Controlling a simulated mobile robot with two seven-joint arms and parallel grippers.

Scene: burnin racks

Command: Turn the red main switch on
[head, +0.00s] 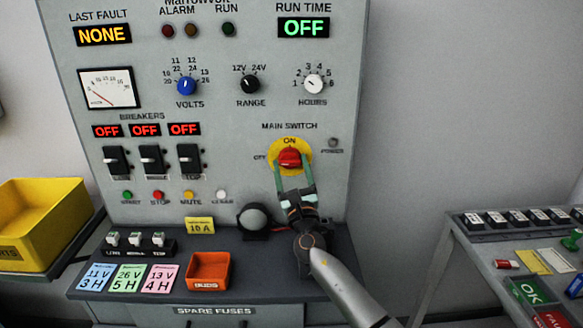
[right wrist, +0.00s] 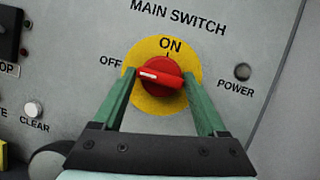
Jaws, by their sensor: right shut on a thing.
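The red main switch (head: 290,158) is a knob on a round yellow plate (head: 304,146) on the grey panel. It also shows in the right wrist view (right wrist: 160,76), where the white mark on its handle points left, toward the OFF label; ON is printed above it. My right gripper (head: 292,166) reaches up from below, its green fingers on both sides of the knob and shut on it. The fingers (right wrist: 159,82) hide parts of the yellow plate. The power lamp (right wrist: 242,72) right of the switch is dark. My left gripper is not in view.
Breaker levers (head: 151,159) and dials (head: 186,86) fill the panel's left and upper parts. A round grey thing (head: 254,219) and an orange bin (head: 208,272) stand on the ledge below. A yellow bin (head: 40,222) is at left, a side table (head: 470,250) at right.

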